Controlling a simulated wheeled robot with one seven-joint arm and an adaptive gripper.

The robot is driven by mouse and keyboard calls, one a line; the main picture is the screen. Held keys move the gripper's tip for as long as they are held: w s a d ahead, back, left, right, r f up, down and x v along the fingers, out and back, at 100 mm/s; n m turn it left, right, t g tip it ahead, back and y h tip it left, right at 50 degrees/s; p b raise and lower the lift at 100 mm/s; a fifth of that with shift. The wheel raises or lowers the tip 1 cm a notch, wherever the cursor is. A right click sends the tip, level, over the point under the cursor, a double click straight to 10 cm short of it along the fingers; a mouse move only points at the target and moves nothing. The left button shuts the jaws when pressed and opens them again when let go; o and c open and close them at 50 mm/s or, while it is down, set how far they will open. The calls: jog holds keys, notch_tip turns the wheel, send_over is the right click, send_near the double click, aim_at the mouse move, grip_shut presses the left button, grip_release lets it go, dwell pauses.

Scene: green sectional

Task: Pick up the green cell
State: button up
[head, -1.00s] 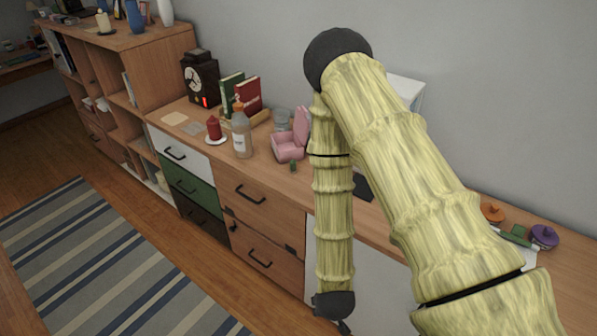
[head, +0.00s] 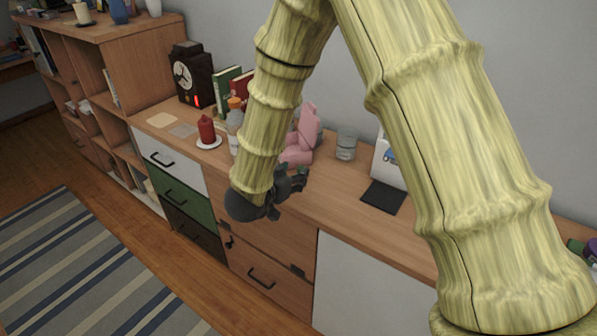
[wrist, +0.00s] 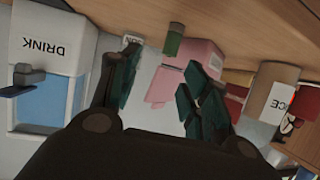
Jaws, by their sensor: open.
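The green cell (wrist: 173,40) is a small upright cylinder with a brownish end, standing on the wooden counter in the wrist view, which looks upside down. It shows beyond the fingertips, in the gap between them. My gripper (wrist: 160,80) is open and empty, its teal-padded fingers spread to either side, with the cell apart from both. In the head view my gripper (head: 294,182) is at the counter's front edge, in front of the pink box (head: 308,130). There the cell is hidden or cannot be told from the green finger pads.
The open pink box also shows behind the cell in the wrist view (wrist: 196,63). Bare counter lies between.

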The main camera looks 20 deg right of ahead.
aim_at(299, 169)
jog(key=shift+w+d+f, duration=0.1)
jog(key=shift+w+d, duration=0.15)
jog(key=shift+w, duration=0.05)
jog(key=w+f, duration=0.1)
jog(key=w+d, duration=0.1)
jog(key=w, duration=0.1)
jog(key=shift+f, duration=0.4)
jog(key=shift+d, duration=0.35)
jog(key=p+x, duration=0.1)
jog(key=x, duration=0.4)
jog(key=shift+w+a+f, duration=0.15)
jog(key=shift+a, duration=0.1)
grip_shut()
